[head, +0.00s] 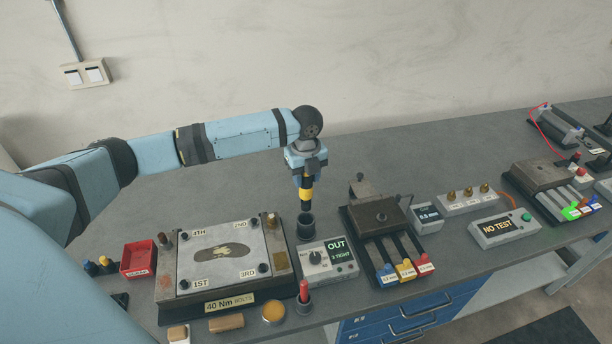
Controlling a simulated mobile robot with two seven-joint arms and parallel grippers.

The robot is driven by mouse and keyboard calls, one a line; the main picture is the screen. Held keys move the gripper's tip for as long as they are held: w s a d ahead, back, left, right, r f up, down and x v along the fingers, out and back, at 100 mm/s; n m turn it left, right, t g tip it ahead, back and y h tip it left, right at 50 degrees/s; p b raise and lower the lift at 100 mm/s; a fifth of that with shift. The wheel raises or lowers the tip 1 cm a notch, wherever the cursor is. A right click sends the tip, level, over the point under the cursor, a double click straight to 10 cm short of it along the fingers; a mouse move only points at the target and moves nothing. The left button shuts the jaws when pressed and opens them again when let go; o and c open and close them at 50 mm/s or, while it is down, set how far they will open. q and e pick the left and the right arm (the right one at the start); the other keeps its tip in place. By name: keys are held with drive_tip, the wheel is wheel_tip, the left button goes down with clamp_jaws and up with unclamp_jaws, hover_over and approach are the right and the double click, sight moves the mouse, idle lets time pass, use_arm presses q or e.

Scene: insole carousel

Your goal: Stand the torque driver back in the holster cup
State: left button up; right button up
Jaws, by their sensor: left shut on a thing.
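The torque driver (306,194) is dark with a yellow band and hangs upright under my left gripper (306,176), which is shut on its upper part. My right gripper is not in view.
Left of the cup is the plate fixture (190,272) with an insole-shaped mark. Close on the right are the OUT box (328,262) and a dark block fixture (375,215). A red-handled tool (303,291) stands in front. The bench behind the cup is clear.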

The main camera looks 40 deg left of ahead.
sight(306, 189)
use_arm(q)
drive_tip(key=shift+r+p, duration=0.25)
drive_tip(key=shift+p, duration=0.3)
drive_tip(key=shift+f, duration=2.45)
drive_tip(key=shift+f, duration=0.15)
